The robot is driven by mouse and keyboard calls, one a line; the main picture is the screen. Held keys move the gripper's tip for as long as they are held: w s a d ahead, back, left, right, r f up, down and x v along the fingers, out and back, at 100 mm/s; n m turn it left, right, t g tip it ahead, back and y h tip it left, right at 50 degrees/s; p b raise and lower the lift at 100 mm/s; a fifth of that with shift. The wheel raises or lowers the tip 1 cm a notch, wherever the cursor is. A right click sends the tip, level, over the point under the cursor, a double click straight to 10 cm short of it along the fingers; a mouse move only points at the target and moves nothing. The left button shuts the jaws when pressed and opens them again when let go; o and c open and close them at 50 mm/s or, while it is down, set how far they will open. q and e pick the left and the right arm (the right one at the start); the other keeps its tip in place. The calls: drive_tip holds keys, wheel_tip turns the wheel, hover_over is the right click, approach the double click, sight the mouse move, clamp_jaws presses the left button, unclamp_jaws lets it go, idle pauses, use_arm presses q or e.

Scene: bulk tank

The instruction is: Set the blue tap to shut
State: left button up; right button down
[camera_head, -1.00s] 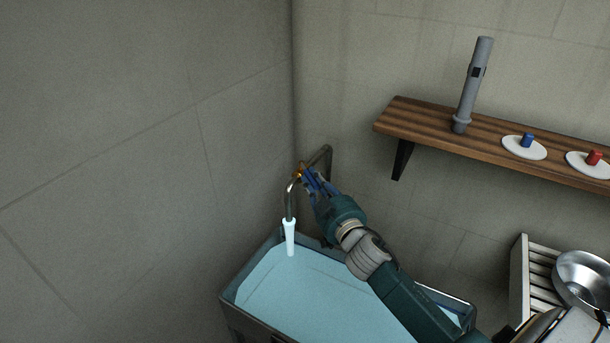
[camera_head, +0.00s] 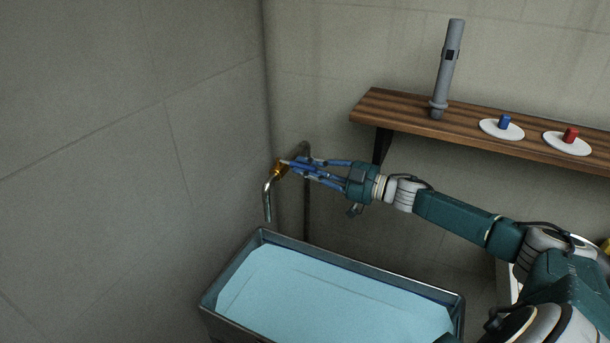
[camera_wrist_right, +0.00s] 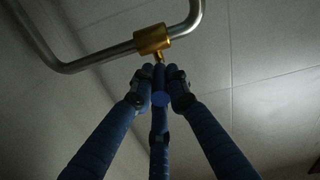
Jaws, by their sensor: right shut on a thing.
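The tap's brass valve body (camera_head: 281,170) sits in a metal pipe by the wall corner, with its spout (camera_head: 267,200) bending down. My right gripper (camera_head: 296,167) reaches in from the right. Its blue fingers are closed together around the tap's blue handle, most of which they hide. No water stream shows below the spout. My left gripper is not in view.
A tank (camera_head: 213,291) full of pale blue water stands below the tap. A wooden shelf (camera_head: 400,112) on the back wall carries a grey upright tube (camera_head: 447,65) and white discs with a blue knob (camera_head: 505,122) and a red knob (camera_head: 571,134).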

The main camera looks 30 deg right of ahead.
drive_tip(key=shift+w+d+r, duration=0.15)
drive_tip(key=shift+r, duration=0.3)
drive_tip(key=c, duration=2.1)
unclamp_jaws()
drive_tip(key=o, duration=0.4)
drive_tip(key=shift+w+f, duration=0.1)
drive_tip(key=shift+f, duration=0.2)
drive_tip(key=shift+s+d+f, duration=0.1)
drive_tip(key=shift+s, duration=0.25)
drive_tip(key=shift+v, duration=5.55)
drive_tip(key=shift+d, duration=0.15)
